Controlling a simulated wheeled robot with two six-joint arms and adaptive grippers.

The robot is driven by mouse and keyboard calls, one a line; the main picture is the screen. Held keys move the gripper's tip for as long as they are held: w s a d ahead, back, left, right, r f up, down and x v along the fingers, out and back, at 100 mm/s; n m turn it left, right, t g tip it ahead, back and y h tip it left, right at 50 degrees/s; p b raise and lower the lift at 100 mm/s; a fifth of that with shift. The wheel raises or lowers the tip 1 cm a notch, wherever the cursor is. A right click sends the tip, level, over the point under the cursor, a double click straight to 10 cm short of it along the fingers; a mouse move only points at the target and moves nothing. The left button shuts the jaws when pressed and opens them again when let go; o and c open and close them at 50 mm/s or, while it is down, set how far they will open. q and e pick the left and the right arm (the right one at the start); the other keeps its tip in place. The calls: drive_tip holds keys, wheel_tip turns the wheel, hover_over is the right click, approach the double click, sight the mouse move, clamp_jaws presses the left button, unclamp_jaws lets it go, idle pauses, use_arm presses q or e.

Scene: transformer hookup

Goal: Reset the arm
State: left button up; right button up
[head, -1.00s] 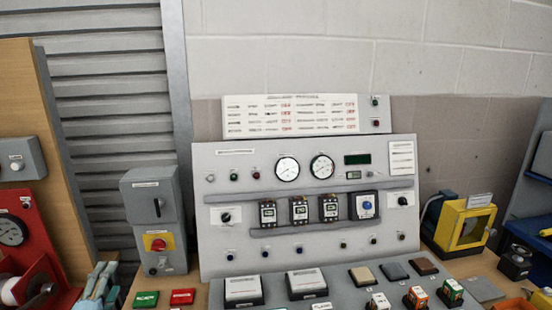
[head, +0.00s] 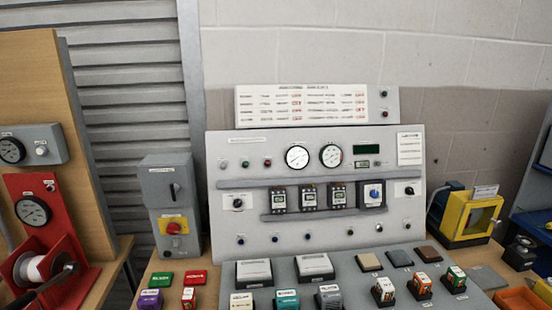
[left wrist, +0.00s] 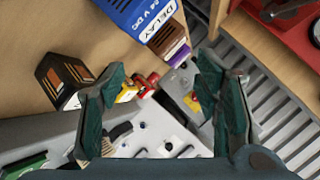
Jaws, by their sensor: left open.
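My left gripper (left wrist: 165,98) shows only in the left wrist view. Its two dark green fingers are spread wide apart, with nothing held between them. Beyond the fingers are a red knob on yellow (left wrist: 128,92) and a grey panel surface, seen tilted. A blue block marked DELAY 24 V DC (left wrist: 140,18) is at the top of that view, apart from the fingers. A black block with orange marks (left wrist: 62,80) lies left of the left finger. Neither gripper shows in the head view, and my right gripper is not seen.
The grey control panel (head: 222,165) stands at the back of the bench. A grey switch box (head: 165,185) is left of it, a red reel stand (head: 52,205) further left, a yellow-framed box (head: 468,218) right. Several small labelled blocks, including a purple one (head: 150,299), crowd the front.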

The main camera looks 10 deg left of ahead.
use_arm(q)
drive_tip(key=s+d+f+n+g+h, duration=0.2)
drive_tip(key=s+d+f+g+h, duration=0.1)
drive_tip(key=s+d, duration=0.4)
drive_tip(key=s+d+f+n+g+h, duration=0.1)
drive_tip(key=s+d+f+g+h, duration=0.2)
drive_tip(key=s+d, duration=0.5)
wheel_tip(320, 180, down, 24)
drive_tip(key=s+a+f+g+b, duration=0.1)
drive_tip(key=a+b, duration=0.1)
drive_tip(key=b, duration=0.3)
drive_tip(key=s+a+f+g+b, duration=0.1)
drive_tip(key=s+f+b, duration=0.3)
drive_tip(key=s+f, duration=1)
drive_tip(key=shift+f+n+y, duration=0.3)
drive_tip(key=shift+f+y, duration=0.1)
drive_tip(key=shift+f, duration=0.3)
drive_tip(key=shift+s, duration=0.1)
drive_tip(key=shift+c, duration=0.3)
